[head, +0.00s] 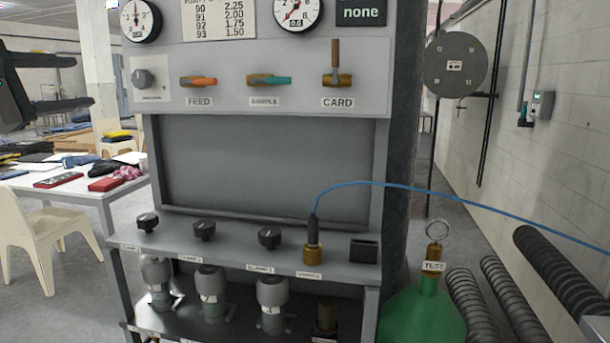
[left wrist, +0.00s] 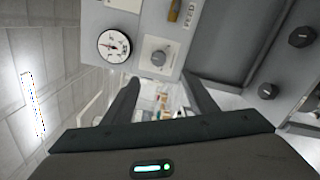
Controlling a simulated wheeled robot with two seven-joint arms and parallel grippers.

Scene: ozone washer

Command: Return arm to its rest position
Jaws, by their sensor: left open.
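My left gripper (head: 83,83) is at the far left edge of the head view, its two dark fingers spread apart with nothing between them. It is left of the grey washer panel (head: 270,52) and apart from it. In the left wrist view the open fingers (left wrist: 162,88) show with only the distant room between them. The panel's rotary knob (left wrist: 158,58) and a round gauge (left wrist: 114,46) lie beyond them. My right gripper is not in view.
The panel carries FEED (head: 198,81), SAMPLE (head: 269,79) and CARD (head: 337,64) handles. A blue hose (head: 420,190) runs right from a brass fitting (head: 312,254). A green TEST cylinder (head: 424,312) stands right. A cluttered table (head: 92,194) and cream chair (head: 48,240) stand left.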

